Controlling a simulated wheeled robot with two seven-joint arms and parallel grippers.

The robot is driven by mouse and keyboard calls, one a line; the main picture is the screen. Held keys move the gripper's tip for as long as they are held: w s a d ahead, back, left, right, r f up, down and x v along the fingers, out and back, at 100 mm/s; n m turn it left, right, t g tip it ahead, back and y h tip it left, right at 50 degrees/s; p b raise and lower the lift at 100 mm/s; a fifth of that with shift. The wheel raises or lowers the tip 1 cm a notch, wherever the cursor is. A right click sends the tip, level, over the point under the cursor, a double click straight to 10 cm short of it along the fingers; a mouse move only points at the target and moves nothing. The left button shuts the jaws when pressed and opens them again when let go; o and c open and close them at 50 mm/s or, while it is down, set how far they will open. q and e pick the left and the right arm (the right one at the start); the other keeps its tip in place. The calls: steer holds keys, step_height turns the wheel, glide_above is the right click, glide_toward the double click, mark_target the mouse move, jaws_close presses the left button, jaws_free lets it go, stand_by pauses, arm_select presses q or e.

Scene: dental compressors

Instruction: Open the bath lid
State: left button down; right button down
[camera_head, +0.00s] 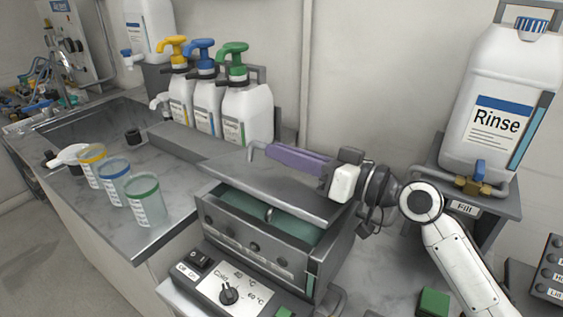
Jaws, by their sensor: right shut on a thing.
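The bath (255,247) is a grey metal box standing right of the counter. Its grey lid (228,172) sits raised and tilted above it, with a gap along the front where teal liquid (300,229) shows inside. A purple handle (296,160) runs across the top of the lid. My right gripper (335,172) comes in from the right and is shut on the right part of the handle. The fingertips are partly hidden by the gripper body. My left gripper is not in view.
A control panel (232,290) with a knob is in front of the bath. A Rinse jug (500,105) stands on a stand at right. Pump bottles (250,112) stand behind, and coloured-rim cups (146,200) stand on the counter at left, near a sink (90,128).

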steer(key=w+d+r+m, duration=0.1)
steer(key=m, duration=0.1)
steer(key=w+r+m+p, duration=0.1)
steer(key=shift+w+d+m, duration=0.3)
steer(key=shift+d+m, duration=0.05)
steer(key=shift+m, duration=0.05)
steer(key=w+m, duration=0.1)
steer(key=w+d+m+p, duration=0.1)
steer(key=shift+d+r+m, duration=0.15)
steer(key=shift+r+m, duration=0.25)
steer(key=w+d+f+m, duration=0.1)
steer(key=w+d+m, duration=0.2)
steer(key=w+m, duration=0.2)
steer(key=shift+d+m+p, duration=0.25)
steer(key=shift+m+p, duration=0.1)
steer(key=shift+m, duration=0.55)
steer(key=c, duration=1.8)
jaws_free()
steer(key=shift+r, duration=0.15)
